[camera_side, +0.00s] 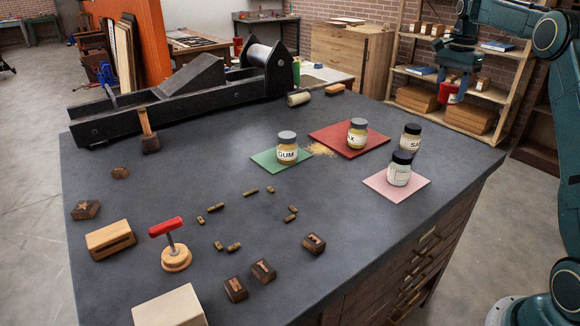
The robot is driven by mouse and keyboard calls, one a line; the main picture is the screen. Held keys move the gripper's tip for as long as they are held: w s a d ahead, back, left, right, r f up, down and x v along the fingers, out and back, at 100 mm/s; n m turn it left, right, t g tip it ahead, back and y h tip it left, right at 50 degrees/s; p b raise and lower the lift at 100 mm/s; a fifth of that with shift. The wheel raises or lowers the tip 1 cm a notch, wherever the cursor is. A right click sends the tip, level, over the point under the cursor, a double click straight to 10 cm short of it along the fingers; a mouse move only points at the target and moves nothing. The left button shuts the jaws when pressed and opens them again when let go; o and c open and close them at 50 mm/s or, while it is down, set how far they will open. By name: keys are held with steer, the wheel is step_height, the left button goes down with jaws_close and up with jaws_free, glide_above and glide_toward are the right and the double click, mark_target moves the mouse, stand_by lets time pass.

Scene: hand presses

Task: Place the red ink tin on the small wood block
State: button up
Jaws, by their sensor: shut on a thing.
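The red ink tin (448,93) is at the upper right, held in the air by my gripper (455,79). My gripper is shut on it, pointing down; the fingers are small and partly hidden against the shelf behind. In the picture the tin appears beyond the table's far right corner. A small light wood block (109,238) with a dark slot in its side lies at the front left of the table. A larger pale block (169,307) is cut off by the bottom edge. I cannot tell for sure which one is the small wood block.
Labelled jars stand on and near the green (263,159), red (373,143) and pink mats (416,186). A red-handled stamp (174,247), dark carved blocks (262,271) and small type pieces are scattered in front. A black press (180,95) spans the back. The table's centre is clear.

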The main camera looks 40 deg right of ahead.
steer(key=w+a+r+n, duration=0.1)
steer(key=w+a+n, duration=0.2)
steer(key=w+a, duration=0.45)
steer(key=w+a+r+n, duration=0.15)
steer(key=w+a, duration=0.25)
steer(key=a, duration=0.7)
steer(key=w+a+n, duration=0.3)
steer(key=a+n, duration=0.2)
steer(key=a, duration=1.6)
step_height(320, 180, up, 3)
steer(key=n, duration=1)
glide_above(184, 301)
steer(key=shift+r, duration=0.2)
steer(key=shift+f, duration=0.2)
steer(key=shift+f, duration=9.8)
steer(key=shift+f, duration=0.1)
steer(key=o, duration=1.1)
steer(key=shift+o, duration=0.2)
